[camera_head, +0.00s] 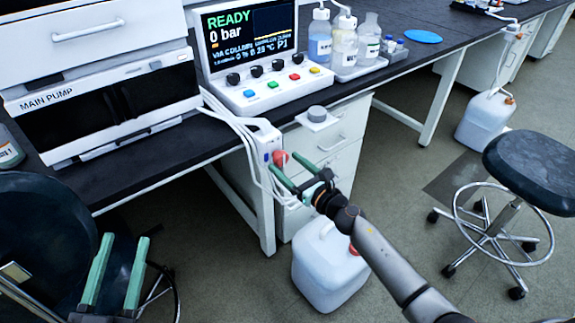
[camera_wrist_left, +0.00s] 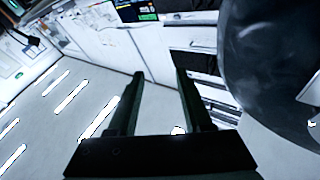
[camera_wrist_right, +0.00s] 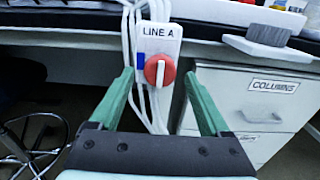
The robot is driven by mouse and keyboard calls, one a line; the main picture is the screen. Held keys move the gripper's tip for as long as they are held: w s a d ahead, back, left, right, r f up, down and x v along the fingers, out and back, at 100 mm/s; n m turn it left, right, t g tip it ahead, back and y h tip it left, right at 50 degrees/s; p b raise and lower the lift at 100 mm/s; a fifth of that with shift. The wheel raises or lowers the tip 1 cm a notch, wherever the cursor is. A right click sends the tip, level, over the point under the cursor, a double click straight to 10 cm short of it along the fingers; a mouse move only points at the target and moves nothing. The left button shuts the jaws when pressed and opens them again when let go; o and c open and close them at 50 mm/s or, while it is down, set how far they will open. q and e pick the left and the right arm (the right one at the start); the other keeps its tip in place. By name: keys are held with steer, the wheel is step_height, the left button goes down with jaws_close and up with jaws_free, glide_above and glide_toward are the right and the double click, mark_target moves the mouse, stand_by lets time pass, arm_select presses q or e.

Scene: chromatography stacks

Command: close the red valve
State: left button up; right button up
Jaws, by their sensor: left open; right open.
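The red valve (camera_wrist_right: 152,72) is a round red knob with a white bar standing upright across it, on a white panel labelled LINE A (camera_wrist_right: 163,38). In the head view the red valve (camera_head: 279,158) sits at the front of the bench, beside white tubes. My right gripper (camera_head: 288,168) is open in front of it. In the right wrist view the knob shows between the green fingers (camera_wrist_right: 157,77), closer to the left one; whether they touch it I cannot tell. My left gripper (camera_head: 123,241) is open and empty, low at the left, near the dark stool.
The main pump (camera_head: 105,105) and a control box reading READY, 0 bar (camera_head: 265,88) stand on the bench. A white jug (camera_head: 325,265) stands on the floor below my right arm. A dark stool (camera_head: 45,225) is beside my left gripper; another stool (camera_head: 530,170) is at right.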

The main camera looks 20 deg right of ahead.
steer(key=shift+w+a, duration=0.1)
steer(key=shift+w, duration=0.1)
jaws_close()
stand_by(0.6)
